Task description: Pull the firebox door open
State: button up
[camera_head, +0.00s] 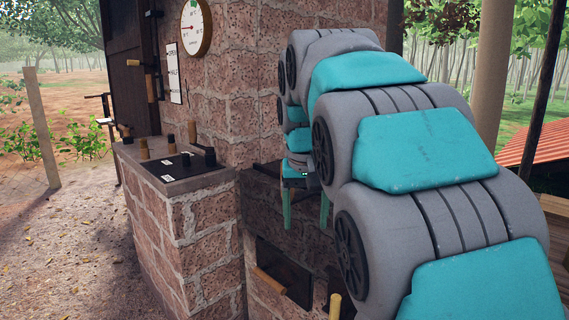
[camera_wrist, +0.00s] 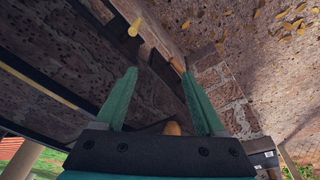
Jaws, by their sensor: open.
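A dark metal door panel (camera_head: 288,268) is set low in the brick front in the head view, with a pale wooden handle (camera_head: 270,281) at its left. A second yellowish handle (camera_head: 335,306) shows at the bottom edge, partly cut off by my arm. I cannot tell which belongs to the firebox door. My gripper (camera_head: 305,226) hangs fingers down in front of the brickwork, above the panel, open and empty. In the wrist view, my gripper (camera_wrist: 160,75) shows its two teal fingers apart, with a yellow handle (camera_wrist: 133,27) beyond them and a wooden knob (camera_wrist: 172,128) low between them.
A brick counter (camera_head: 185,182) with several small handles stands left of my gripper. A round gauge (camera_head: 195,27) and a sign (camera_head: 174,73) are on the brick wall above. A dark wooden door (camera_head: 130,65) stands at left. Bare ground (camera_head: 60,245) is free at left.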

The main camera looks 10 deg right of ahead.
jog(key=w+a+r+t+p, duration=0.1)
jog(key=w+r+t+p, duration=0.15)
jog(key=w+r, duration=0.85)
jog(key=shift+g, duration=0.25)
jog(key=shift+x, duration=3.25)
jog(key=shift+s, duration=0.15)
jog(key=shift+c, duration=0.3)
grip_shut()
